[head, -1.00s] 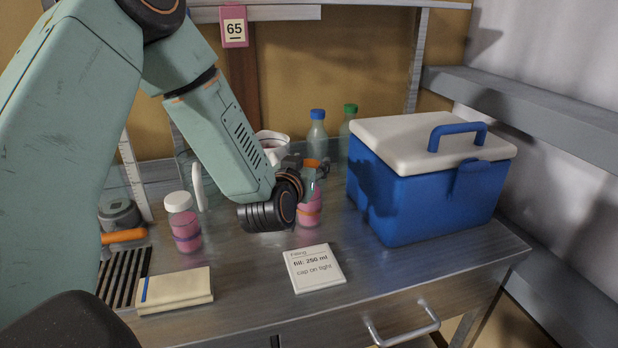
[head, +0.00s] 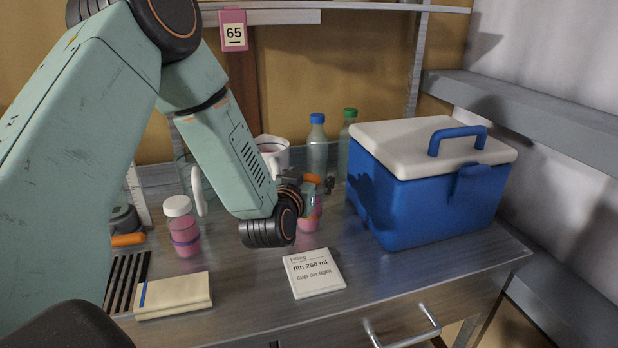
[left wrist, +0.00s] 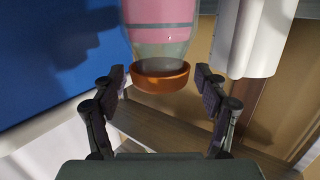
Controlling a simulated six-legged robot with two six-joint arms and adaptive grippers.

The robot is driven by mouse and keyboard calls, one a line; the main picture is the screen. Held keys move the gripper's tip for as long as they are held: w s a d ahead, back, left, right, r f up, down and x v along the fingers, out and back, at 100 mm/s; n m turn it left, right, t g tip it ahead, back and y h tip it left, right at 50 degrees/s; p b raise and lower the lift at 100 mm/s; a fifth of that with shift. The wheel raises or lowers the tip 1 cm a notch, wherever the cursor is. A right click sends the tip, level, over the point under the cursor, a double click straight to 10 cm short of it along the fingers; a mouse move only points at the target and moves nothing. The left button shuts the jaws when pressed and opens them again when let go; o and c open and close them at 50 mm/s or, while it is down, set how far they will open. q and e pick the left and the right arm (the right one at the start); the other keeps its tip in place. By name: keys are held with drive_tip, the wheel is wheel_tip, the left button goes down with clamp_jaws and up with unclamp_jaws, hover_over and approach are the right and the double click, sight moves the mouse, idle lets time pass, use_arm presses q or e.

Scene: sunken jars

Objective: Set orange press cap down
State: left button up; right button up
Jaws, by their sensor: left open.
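The orange press cap (head: 312,179) shows at my left gripper (head: 318,184) in the head view, at the top of a clear jar with pink contents (head: 308,223). In the left wrist view the cap (left wrist: 160,80) appears at the jar's mouth, with the jar (left wrist: 162,14) beyond it. My left gripper is open, one finger on each side of the cap, with a visible gap on both sides. How firmly the cap sits cannot be told. My left wrist partly hides the jar in the head view. My right gripper is not in view.
A blue cooler (head: 425,205) with a white lid stands close on the right. A white-capped pink jar (head: 184,235) stands left. Bottles with blue (head: 317,150) and green (head: 347,145) caps and a white mug (head: 278,150) are behind. A card (head: 314,274) lies in front.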

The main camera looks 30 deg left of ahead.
use_arm(q)
drive_tip(key=shift+s+f+b, duration=0.15)
drive_tip(key=shift+f+b, duration=0.1)
drive_tip(key=shift+b, duration=0.15)
drive_tip(key=shift+o, duration=0.4)
drive_tip(key=p+v, duration=0.2)
drive_tip(key=v, duration=0.5)
drive_tip(key=shift+s+a, duration=0.3)
drive_tip(key=shift+o, duration=0.3)
drive_tip(key=shift+s+r, duration=0.1)
drive_tip(key=shift+r, duration=0.05)
drive_tip(key=shift+w+a+f+m+g+h+p, duration=0.25)
drive_tip(key=shift+w+p, duration=0.75)
drive_tip(key=shift+p, duration=1.2)
drive_tip(key=shift+w+a+r+g+h+p, duration=0.1)
drive_tip(key=shift+w+g+h+p, duration=0.3)
drive_tip(key=shift+w+p, duration=1.25)
drive_tip(key=shift+w+a+f+m+g+h+p, duration=0.15)
drive_tip(key=shift+w+g+p, duration=0.25)
drive_tip(key=shift+p, duration=2.4)
drive_tip(key=shift+c, duration=0.3)
drive_tip(key=c, duration=0.8)
drive_tip(key=shift+r, duration=0.1)
drive_tip(key=shift+c, duration=0.2)
